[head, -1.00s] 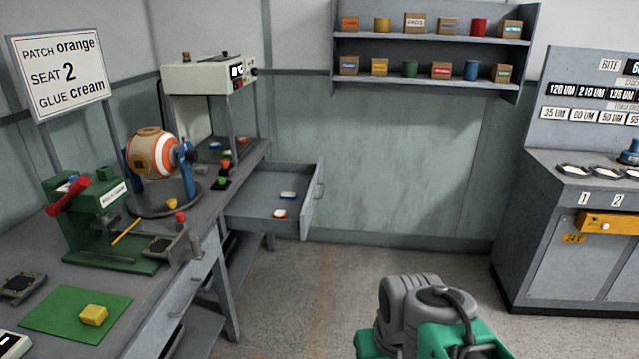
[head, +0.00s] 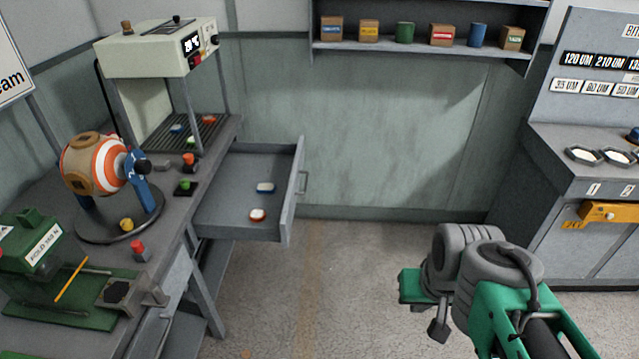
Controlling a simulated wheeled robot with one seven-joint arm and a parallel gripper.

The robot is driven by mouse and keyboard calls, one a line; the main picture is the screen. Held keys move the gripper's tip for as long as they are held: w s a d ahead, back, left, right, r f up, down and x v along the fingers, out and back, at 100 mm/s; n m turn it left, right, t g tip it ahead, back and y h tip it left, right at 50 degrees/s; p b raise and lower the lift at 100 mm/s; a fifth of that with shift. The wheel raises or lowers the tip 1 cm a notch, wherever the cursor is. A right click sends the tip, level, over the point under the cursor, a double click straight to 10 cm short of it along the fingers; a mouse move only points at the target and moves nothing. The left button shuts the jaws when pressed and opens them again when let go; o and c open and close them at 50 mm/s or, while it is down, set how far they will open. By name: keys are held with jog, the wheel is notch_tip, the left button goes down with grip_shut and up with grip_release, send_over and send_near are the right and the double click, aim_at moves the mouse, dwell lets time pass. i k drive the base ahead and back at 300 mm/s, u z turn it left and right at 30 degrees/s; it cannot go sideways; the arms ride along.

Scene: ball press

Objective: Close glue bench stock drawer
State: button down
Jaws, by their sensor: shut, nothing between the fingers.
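The glue bench stock drawer (head: 288,217) stands pulled out from the bench's far end, its front panel and handle (head: 303,182) facing right. A blue-rimmed piece (head: 265,187) and a red-rimmed piece (head: 257,215) lie apart on its floor. My gripper (head: 438,330) seems to be the small dark part hanging below my folded green and grey arm at the lower right. It is shut and empty, well away from the drawer, in front and to the right of it. Its fingers are small and partly hidden.
The grey bench (head: 172,228) on the left carries a striped ball (head: 98,163) on a stand, a green press (head: 38,250) and a cream machine (head: 150,55). Open floor (head: 330,265) lies between the drawer and the right-hand cabinet (head: 570,240). A shelf (head: 400,47) hangs on the back wall.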

aim_at(222, 213)
jog(key=u, duration=0.2)
jog(key=i, duration=0.75)
jog(key=u, duration=1.05)
jog(key=i, duration=0.55)
jog(key=u, duration=0.55)
